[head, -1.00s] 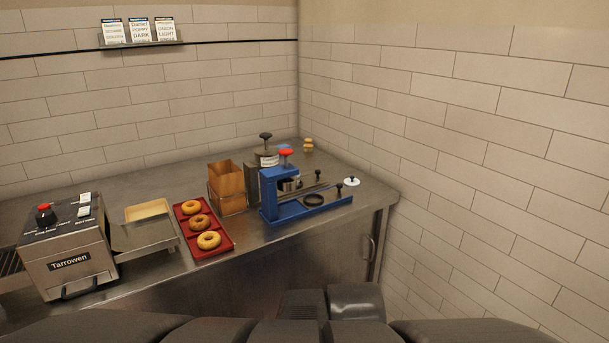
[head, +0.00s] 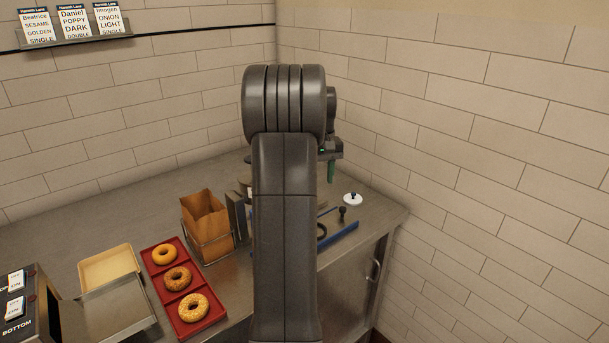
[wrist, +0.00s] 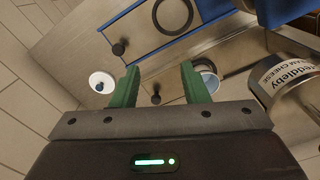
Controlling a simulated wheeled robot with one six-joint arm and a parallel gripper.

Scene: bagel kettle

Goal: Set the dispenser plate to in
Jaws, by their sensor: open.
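The blue dispenser (head: 342,231) stands near the counter's right end, mostly hidden behind my arm in the head view. In the wrist view its blue frame (wrist: 150,48) holds a metal surface with a dark ring (wrist: 173,14). A black knob (wrist: 119,47) stands on this frame, and a second black knob (wrist: 156,98) shows between my fingers. I cannot tell for sure which knob belongs to the plate, nor the plate's setting. My gripper (wrist: 160,66) is open and empty above the dispenser. One green finger (head: 331,171) shows in the head view.
A white disc with a dark knob (head: 353,199) lies right of the dispenser. A cream cheese canister (wrist: 287,82) stands close at the right in the wrist view. A paper bag (head: 206,222) and a red bagel tray (head: 150,274) are left of my arm.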

